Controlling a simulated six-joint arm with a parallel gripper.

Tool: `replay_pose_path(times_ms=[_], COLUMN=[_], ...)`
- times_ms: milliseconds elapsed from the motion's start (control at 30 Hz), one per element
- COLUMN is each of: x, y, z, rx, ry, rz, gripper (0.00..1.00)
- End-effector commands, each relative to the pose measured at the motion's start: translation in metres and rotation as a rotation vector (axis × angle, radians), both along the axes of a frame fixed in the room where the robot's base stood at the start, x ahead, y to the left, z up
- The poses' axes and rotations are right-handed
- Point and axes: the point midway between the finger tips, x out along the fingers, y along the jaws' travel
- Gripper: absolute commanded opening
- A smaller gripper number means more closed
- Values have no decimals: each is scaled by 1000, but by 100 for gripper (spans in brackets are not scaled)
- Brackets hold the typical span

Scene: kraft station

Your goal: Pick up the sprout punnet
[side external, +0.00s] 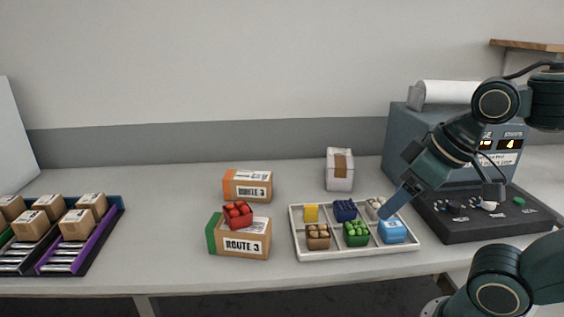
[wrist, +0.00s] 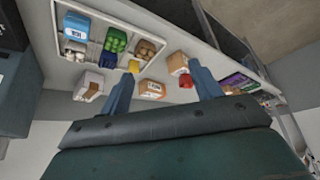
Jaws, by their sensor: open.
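The sprout punnet, holding round green sprouts (side external: 356,234), sits in the front middle compartment of a white divided tray (side external: 293,232). It also shows in the wrist view (wrist: 115,41), at the upper left. My gripper (side external: 392,204) is at the tray's right end in the side view, to the right of the sprout punnet and apart from it. In the wrist view my gripper's two blue fingers (wrist: 162,84) stand wide apart with nothing between them in their grasp. The side view shows the fingers nearly edge-on.
The tray also holds a brown punnet (side external: 317,237), a yellow item (side external: 311,213), a dark blue punnet (side external: 345,209), a pale punnet (side external: 375,205) and a blue box (side external: 392,231). Route boxes (side external: 246,245) stand left, one under a red punnet (side external: 238,214). A control console (side external: 470,215) stands right.

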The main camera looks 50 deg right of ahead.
Motion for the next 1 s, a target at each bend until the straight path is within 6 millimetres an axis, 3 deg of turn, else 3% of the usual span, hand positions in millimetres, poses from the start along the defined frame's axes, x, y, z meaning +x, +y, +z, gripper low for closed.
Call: replay_pose_path(times_ms=[433,1000], x=[14,82], y=[-8,-63], z=[0,-25], rx=[-46,-195], ry=[48,295], rz=[54,398], gripper=[64,64])
